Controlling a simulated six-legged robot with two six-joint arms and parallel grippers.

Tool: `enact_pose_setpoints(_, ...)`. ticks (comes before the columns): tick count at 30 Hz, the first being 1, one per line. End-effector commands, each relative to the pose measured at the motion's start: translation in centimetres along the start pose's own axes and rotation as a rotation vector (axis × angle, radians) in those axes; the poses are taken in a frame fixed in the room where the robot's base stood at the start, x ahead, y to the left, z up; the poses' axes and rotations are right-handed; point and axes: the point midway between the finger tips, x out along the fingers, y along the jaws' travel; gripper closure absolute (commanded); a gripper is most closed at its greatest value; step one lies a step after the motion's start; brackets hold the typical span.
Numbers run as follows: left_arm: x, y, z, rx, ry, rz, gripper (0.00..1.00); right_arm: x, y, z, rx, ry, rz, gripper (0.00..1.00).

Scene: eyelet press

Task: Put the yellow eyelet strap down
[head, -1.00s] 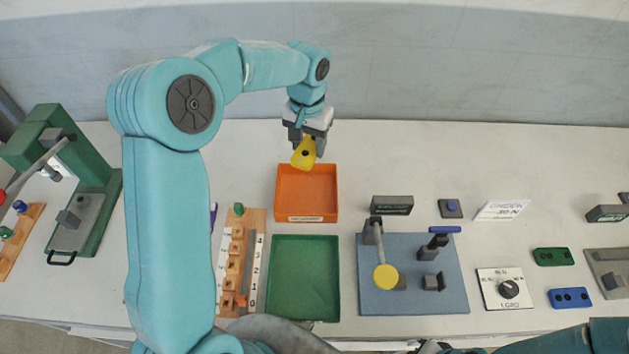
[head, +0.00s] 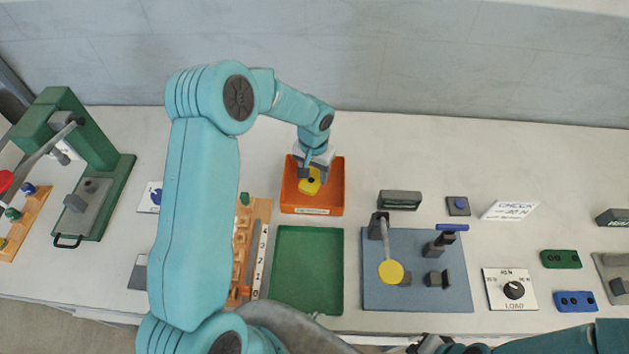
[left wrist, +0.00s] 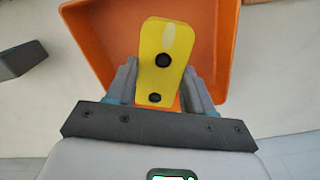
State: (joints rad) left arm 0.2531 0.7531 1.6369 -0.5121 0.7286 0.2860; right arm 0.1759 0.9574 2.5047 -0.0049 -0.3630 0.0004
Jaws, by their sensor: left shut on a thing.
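The yellow eyelet strap (head: 309,184) is a short yellow plate with two dark round spots. It also shows in the left wrist view (left wrist: 163,45), between the two fingers. My left gripper (head: 307,173) is shut on the strap and holds it over or inside the orange tray (head: 332,207). The orange tray's wall also shows behind the strap in the left wrist view (left wrist: 222,45). I cannot tell whether the strap touches the tray floor. My right gripper (head: 425,345) shows only in part at the bottom edge of the head view, and its jaws are unclear.
A green tray (head: 308,270) lies just in front of the orange one. A wooden rack (head: 244,250) is partly hidden behind my left arm. A blue-grey plate with a yellow-ended lever (head: 390,272) stands right. A green press (head: 90,150) stands far left.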

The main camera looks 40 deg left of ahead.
Motion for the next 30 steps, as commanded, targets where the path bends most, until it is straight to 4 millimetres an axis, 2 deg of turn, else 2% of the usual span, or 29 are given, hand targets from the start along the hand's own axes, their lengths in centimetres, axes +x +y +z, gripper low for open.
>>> enact_pose_setpoints(1, 1.6, 0.0, 0.0, 0.000, -0.003, 0.000, 0.77, 0.9, 0.3, 0.0, 0.000, 0.000, 0.000, 1.00)
enact_pose_setpoints(3, 3.1, 0.0, 0.0, 0.000, -0.003, 0.000, 0.77, 1.7, 0.6, 0.0, 0.000, 0.000, 0.000, 1.00)
enact_pose_setpoints(6, 4.4, 0.0, -0.1, 0.001, -0.001, 0.000, 0.77, 2.2, 0.8, 0.0, 0.000, 0.000, 0.000, 1.00)
enact_pose_setpoints(13, 4.3, 0.0, -0.2, 0.001, 0.000, 0.000, 0.77, 2.0, 0.7, 0.0, 0.000, 0.000, 0.000, 1.00)
enact_pose_setpoints(19, 4.8, 0.0, -0.1, 0.001, -0.001, 0.000, 0.77, 2.6, 0.9, -0.1, 0.000, 0.000, 0.000, 1.00)
enact_pose_setpoints(20, 4.7, 0.0, -0.1, 0.001, -0.001, 0.000, 0.41, 2.5, 0.9, -0.1, 0.000, 0.000, 0.000, 1.00)
enact_pose_setpoints(21, 4.6, 0.0, -0.1, 0.001, -0.001, 0.000, 0.28, 2.4, 0.9, 0.0, 0.000, 0.000, 0.000, 1.00)
enact_pose_setpoints(22, 4.6, 0.0, -0.1, 0.001, -0.001, 0.000, 0.22, 2.4, 0.9, 0.0, 0.000, 0.000, 0.000, 1.00)
enact_pose_setpoints(30, 4.6, 0.0, -0.1, 0.001, -0.001, 0.000, 0.22, 2.4, 0.8, 0.0, 0.000, 0.000, 0.000, 1.00)
